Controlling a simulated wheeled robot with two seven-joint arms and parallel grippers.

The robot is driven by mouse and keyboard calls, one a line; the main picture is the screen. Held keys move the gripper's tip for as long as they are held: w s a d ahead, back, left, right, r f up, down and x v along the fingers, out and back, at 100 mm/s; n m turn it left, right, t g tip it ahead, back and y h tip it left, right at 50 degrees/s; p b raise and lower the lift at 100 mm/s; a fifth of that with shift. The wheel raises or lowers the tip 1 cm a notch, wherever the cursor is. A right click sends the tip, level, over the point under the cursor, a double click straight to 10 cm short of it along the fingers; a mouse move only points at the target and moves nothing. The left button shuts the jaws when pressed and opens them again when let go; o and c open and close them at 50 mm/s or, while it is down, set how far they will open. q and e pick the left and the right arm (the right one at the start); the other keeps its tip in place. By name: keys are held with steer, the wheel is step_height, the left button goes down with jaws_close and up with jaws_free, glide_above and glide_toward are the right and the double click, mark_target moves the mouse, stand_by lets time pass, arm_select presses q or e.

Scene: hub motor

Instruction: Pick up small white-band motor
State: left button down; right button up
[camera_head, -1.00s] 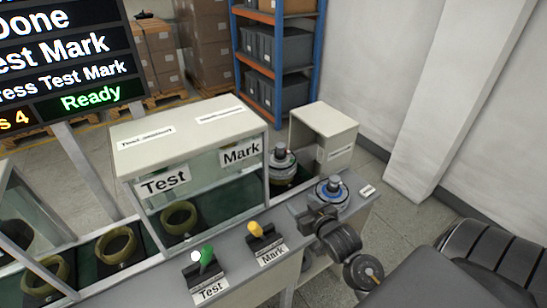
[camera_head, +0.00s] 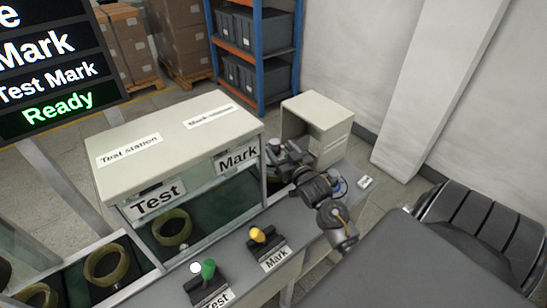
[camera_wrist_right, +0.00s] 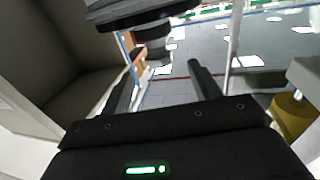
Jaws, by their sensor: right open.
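The motor (camera_head: 273,146) at the right end of the line, beside the glass station, shows only its grey top; the gripper covers most of it and I cannot see its band. My right gripper (camera_head: 289,153) is open close beside it. In the right wrist view a dark round part (camera_wrist_right: 152,38), likely the motor, lies ahead of the open fingers (camera_wrist_right: 158,82), with a gap between them. A blue-banded motor (camera_head: 339,187) stands on the counter, partly hidden behind my right arm. My left gripper is not in view.
A cream box (camera_head: 318,112) with an open side stands just behind the gripper. The glass Test and Mark station (camera_head: 180,140) is to its left. Green (camera_head: 208,269) and yellow (camera_head: 258,235) levers stand in front. Rings (camera_head: 106,264) lie on the line at left.

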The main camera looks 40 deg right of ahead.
mark_target(277, 145)
steer(key=shift+w, duration=0.1)
steer(key=shift+w+d+r, duration=0.1)
steer(key=shift+w+r, duration=0.05)
steer(key=shift+w, duration=0.05)
steer(key=x, duration=0.1)
steer(key=p+x, duration=0.1)
steer(key=x, duration=0.1)
steer(key=p+x, duration=0.1)
steer(key=shift+w+f, duration=0.35)
steer(key=shift+w, duration=0.05)
steer(key=shift+s, duration=0.1)
steer(key=shift+c, duration=0.5)
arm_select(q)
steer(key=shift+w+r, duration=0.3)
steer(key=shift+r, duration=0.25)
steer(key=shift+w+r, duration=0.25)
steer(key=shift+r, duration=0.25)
arm_select(e)
jaws_close()
steer(key=shift+r, duration=0.2)
